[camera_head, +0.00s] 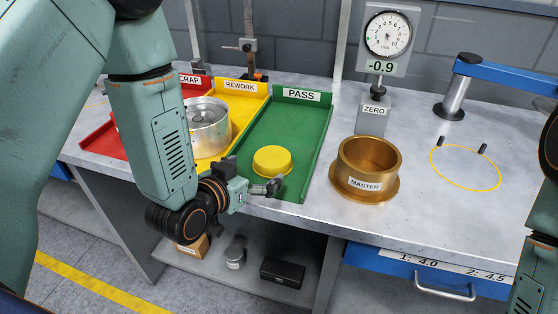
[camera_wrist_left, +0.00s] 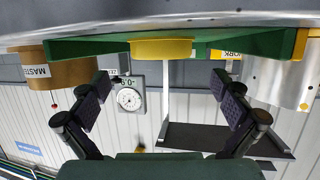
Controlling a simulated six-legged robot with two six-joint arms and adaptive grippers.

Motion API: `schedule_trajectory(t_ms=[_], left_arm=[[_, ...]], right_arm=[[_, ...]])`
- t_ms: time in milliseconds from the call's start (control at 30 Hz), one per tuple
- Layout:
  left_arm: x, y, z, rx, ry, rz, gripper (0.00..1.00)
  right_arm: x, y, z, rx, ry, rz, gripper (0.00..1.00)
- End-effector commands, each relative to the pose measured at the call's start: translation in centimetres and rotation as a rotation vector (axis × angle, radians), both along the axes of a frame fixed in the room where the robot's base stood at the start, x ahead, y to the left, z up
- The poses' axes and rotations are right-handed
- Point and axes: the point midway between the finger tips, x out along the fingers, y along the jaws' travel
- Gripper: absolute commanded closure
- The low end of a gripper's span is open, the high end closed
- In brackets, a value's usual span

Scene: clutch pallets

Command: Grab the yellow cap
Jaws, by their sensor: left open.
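The yellow cap (camera_head: 272,160) is a short round disc lying near the front end of the green PASS tray (camera_head: 306,160). In the left wrist view, which looks upside down, the cap (camera_wrist_left: 160,48) shows edge-on at the top, between and beyond the two fingers. My left gripper (camera_head: 254,180) is at the tray's front edge, just in front of the cap. In the left wrist view the gripper (camera_wrist_left: 163,86) has its fingers wide apart with nothing between them. No finger visibly touches the cap. My right gripper is not in view.
Left of the green tray are a yellow REWORK tray (camera_head: 252,95) with a silver cylinder (camera_head: 208,127) and a red SCRAP tray (camera_head: 104,140). A brass MASTER ring (camera_head: 366,168) stands to the right, before a dial gauge (camera_head: 388,36). A blue arm fixture (camera_head: 500,76) is farther right.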

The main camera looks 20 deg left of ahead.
Motion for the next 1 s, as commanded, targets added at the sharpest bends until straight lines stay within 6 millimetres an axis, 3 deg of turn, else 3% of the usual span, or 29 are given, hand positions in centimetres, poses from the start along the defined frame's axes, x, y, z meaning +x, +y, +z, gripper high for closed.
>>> schedule_trajectory(t_ms=[433, 767, 1000], left_arm=[[5.2, -1.7, -2.0, 0.001, 0.0, -0.001, 0.0], [6.1, -2.2, -2.2, -0.001, 0.001, -0.001, 0.0], [6.1, -2.2, -2.2, 0.0, 0.001, -0.001, 0.18]], right_arm=[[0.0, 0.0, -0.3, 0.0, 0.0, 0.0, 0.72], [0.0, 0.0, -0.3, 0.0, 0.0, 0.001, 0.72], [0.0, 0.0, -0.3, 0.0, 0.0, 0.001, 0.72]])
